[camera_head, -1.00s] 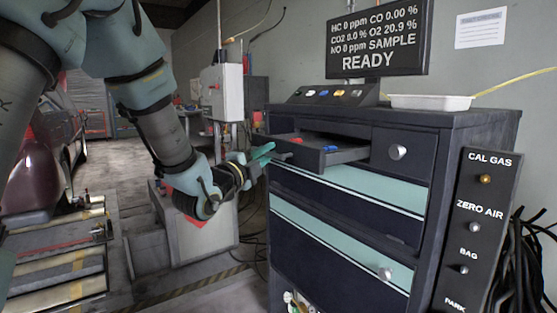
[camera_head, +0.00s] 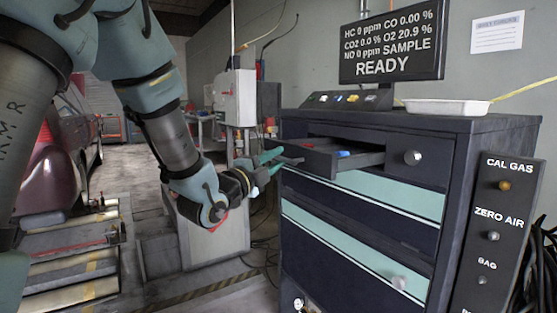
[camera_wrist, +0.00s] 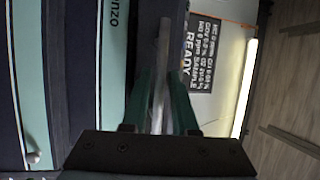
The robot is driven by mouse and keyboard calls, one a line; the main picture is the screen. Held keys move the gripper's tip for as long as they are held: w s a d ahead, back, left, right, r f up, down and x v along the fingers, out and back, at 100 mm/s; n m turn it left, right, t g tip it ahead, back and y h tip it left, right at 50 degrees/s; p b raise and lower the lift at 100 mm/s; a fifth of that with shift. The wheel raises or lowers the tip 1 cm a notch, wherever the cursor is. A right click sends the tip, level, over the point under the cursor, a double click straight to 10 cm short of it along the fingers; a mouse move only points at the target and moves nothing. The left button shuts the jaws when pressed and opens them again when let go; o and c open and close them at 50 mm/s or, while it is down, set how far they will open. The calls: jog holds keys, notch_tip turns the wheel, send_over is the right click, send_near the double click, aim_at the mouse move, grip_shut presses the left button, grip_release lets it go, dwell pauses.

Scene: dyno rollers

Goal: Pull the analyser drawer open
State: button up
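The analyser drawer (camera_head: 330,163) is a dark, shallow drawer at the top left of the cabinet. It stands partly out, with small red and blue items in its tray. My gripper (camera_head: 281,163) is at the drawer's front, with its green fingertips around the small knob (camera_head: 293,160). In the wrist view, the two green fingers (camera_wrist: 160,90) stand close on either side of a grey piece, with the dark drawer front ahead. The gripper appears shut on the knob, though the contact itself is partly hidden.
A closed drawer with a round knob (camera_head: 413,157) is on the right, with teal-striped drawers below. A white tray (camera_head: 447,106) and a READY screen (camera_head: 391,45) are on top. A valve panel (camera_head: 500,235) stands right. A grey pedestal box (camera_head: 215,235) stands behind my forearm.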

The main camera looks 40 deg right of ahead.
jog(key=b+v, duration=0.2)
jog(key=v, duration=0.7)
jog(key=shift+a, duration=0.3)
jog(key=shift+f, duration=0.1)
jog(key=w+a+f+n+t+y, duration=0.3)
jog(key=w+a+f+n+y, duration=0.4)
jog(key=w+a+n, duration=0.15)
jog(key=w+a+f+n+g+y, duration=0.1)
jog(key=w+a+f+n+y, duration=0.1)
jog(key=a+f+n+y, duration=0.4)
jog(key=w+a+f+n+y, duration=0.1)
jog(key=a+f+n, duration=0.15)
jog(key=a, duration=0.55)
jog(key=s+a+f+n+g+y, duration=0.2)
jog(key=s+a+f+n+g, duration=0.15)
jog(key=s+a+n, duration=0.35)
jog(key=s+a+f+n+g+y, duration=0.2)
jog(key=s+a+n+g+y, duration=0.15)
jog(key=a+n, duration=0.35)
notch_tip(320, 180, up, 14)
jog(key=m+p, duration=0.1)
jog(key=p, duration=1.2)
jog(key=shift+s+a+f+h, duration=0.2)
jog(key=shift+s+a+h, duration=0.15)
jog(key=shift+a+h, duration=0.1)
